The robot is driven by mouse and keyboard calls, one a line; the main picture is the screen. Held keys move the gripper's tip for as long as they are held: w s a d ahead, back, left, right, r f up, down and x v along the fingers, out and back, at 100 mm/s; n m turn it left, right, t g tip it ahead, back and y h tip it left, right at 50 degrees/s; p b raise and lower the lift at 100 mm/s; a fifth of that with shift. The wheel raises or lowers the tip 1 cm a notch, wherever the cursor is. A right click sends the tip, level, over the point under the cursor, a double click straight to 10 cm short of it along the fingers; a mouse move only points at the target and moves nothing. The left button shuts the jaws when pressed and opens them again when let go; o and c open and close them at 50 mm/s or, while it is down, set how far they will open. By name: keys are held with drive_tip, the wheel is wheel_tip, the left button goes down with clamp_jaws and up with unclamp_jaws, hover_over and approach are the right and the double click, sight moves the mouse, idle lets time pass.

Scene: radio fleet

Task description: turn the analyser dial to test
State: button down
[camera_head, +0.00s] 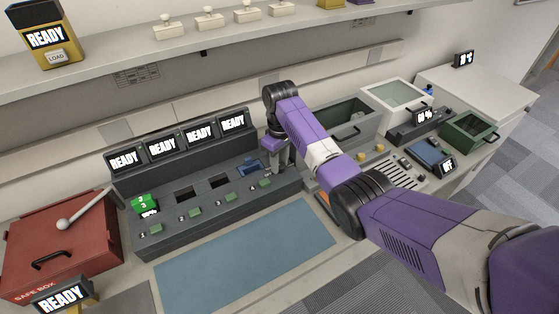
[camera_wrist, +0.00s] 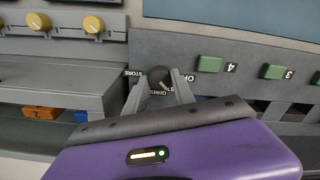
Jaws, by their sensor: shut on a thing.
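The dark round analyser dial (camera_wrist: 159,77) shows in the wrist view, on the grey front of the analyser bank. White lettering surrounds it; STORE is legible at its left, and other words are partly hidden by the fingers. My gripper (camera_wrist: 160,88) has one finger on each side of the dial and is shut on it. The dial's exact pointing is too small to tell. In the head view my gripper (camera_head: 283,158) is at the right end of the analyser bank (camera_head: 165,239), and the dial is hidden there.
Several READY screens (camera_head: 162,147) top the bank, with green buttons (camera_wrist: 209,64) along its front. A green block (camera_head: 144,204) sits in the left slot. A red safe box (camera_head: 62,240) stands left. Grey bins (camera_head: 350,124) and a yellow-knobbed panel (camera_wrist: 60,22) are right. The blue mat (camera_head: 245,243) is clear.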

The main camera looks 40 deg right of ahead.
sight(280, 165)
idle(0.4)
drive_tip(key=c, duration=1.1)
unclamp_jaws()
drive_tip(key=shift+o, duration=0.2)
drive_tip(key=shift+r, duration=0.1)
wheel_tip(280, 165, up, 8)
drive_tip(key=shift+f+b, duration=0.15)
drive_tip(key=shift+b, duration=0.55)
